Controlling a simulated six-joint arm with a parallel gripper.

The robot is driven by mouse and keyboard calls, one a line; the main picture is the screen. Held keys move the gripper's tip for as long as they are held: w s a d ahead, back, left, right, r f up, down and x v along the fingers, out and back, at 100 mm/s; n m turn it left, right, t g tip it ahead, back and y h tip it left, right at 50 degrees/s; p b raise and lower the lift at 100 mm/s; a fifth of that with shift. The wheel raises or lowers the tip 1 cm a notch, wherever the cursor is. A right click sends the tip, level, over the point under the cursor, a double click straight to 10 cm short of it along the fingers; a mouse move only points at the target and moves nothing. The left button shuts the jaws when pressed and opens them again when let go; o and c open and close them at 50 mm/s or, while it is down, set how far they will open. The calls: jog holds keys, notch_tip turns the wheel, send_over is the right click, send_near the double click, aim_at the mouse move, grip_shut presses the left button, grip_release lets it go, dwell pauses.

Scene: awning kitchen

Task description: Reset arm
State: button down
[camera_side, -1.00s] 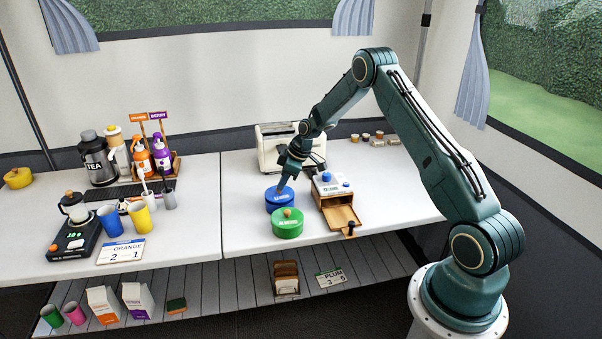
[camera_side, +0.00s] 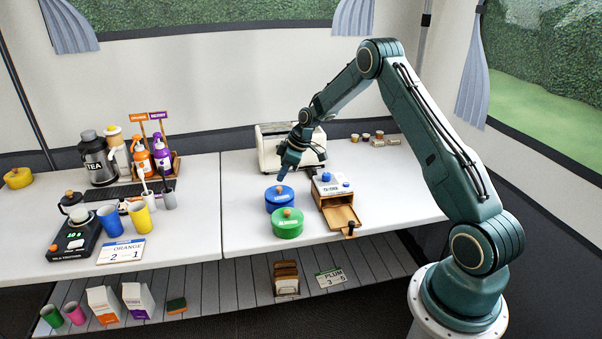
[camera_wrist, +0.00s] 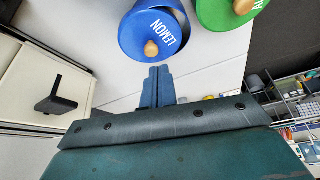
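My gripper (camera_side: 282,177) hangs just above the blue round canister (camera_side: 279,202) on the right counter. In the wrist view its two blue fingers (camera_wrist: 157,84) lie close together with nothing visible between them. The blue canister (camera_wrist: 150,35) there reads LEMON and has a wooden knob on its lid, apart from the fingertips. A green canister (camera_side: 288,226) stands in front of the blue one, and its lid partly shows in the wrist view (camera_wrist: 225,12). My arm reaches in from the right.
A cream toaster-like appliance (camera_side: 270,150) stands behind my gripper. A small box with an open wooden drawer (camera_side: 341,216) is to the right. Bottles, cups and a scale (camera_side: 75,240) crowd the left counter. The counter between is clear.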

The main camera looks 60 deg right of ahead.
jog(key=shift+r, duration=1.8)
